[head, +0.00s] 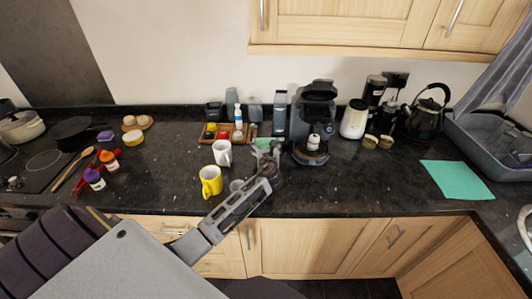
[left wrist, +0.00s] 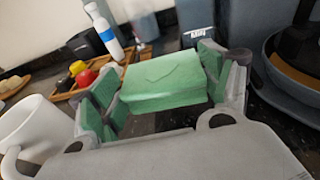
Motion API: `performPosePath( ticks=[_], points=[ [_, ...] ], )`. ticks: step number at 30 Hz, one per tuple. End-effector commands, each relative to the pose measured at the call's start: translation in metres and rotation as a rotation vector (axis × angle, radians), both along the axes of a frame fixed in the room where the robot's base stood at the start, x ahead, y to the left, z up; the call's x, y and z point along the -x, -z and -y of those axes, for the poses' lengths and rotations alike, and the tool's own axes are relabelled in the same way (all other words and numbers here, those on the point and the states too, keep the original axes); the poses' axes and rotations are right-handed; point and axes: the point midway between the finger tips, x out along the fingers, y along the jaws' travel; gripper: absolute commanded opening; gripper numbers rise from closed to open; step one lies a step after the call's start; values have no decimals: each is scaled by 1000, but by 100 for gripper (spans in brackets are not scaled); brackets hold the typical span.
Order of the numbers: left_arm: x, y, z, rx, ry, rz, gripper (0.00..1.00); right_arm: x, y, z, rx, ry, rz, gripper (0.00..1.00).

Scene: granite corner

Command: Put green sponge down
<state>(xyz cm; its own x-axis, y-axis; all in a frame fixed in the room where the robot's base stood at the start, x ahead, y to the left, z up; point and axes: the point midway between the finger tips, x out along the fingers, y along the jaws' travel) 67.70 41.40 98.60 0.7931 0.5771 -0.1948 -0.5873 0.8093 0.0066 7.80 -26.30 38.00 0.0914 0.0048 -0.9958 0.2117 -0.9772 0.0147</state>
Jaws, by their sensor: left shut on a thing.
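The green sponge (head: 263,144) is at the back of the dark counter, left of the coffee machine. In the left wrist view the sponge (left wrist: 165,80) is a green block lying between the two fingers. My left gripper (head: 267,155) is shut on it; the gripper also shows in the left wrist view (left wrist: 163,88), with green pads on its fingers. Whether the sponge's underside touches the counter I cannot tell. My right gripper is not in view.
A white mug (head: 222,152) and a yellow mug (head: 211,181) stand left of the gripper. A wooden tray (head: 208,138) with small items and a bottle (head: 238,116) is behind them. The coffee machine (head: 313,120) stands close on the right. The counter in front of it is clear.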

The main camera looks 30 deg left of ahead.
Motion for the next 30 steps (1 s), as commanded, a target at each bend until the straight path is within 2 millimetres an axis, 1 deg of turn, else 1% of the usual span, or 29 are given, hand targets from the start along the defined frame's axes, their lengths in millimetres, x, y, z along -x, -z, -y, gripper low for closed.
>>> performPosePath(
  ticks=[5,15,30],
  points=[
    [0,3,0,0,0,-1,62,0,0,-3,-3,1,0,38],
    [0,35,0,-1,-1,-2,62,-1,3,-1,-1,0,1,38],
    [0,40,0,0,0,-1,62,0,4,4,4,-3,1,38]
  ],
)
